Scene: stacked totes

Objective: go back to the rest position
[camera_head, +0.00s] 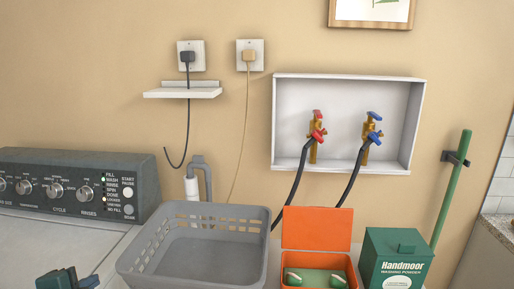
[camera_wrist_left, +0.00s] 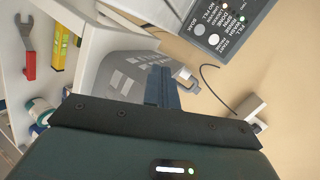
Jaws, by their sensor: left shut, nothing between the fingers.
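My left gripper (camera_head: 70,279) shows at the bottom left edge of the head view, above the top of the washing machine. Only its tip end is in the picture; the rest of the arm is cut off. In the left wrist view the fingers (camera_wrist_left: 160,86) are together with nothing between them. The grey basket (camera_head: 195,240) stands to the right of the gripper, apart from it in the head view. My right gripper is in neither view.
The washing machine's control panel (camera_head: 75,186) is behind the gripper. An orange box (camera_head: 316,229) and a green washing powder box (camera_head: 397,245) stand right of the basket. A wall recess (camera_head: 346,78) holds two taps. A red wrench (camera_wrist_left: 27,50) shows in the wrist view.

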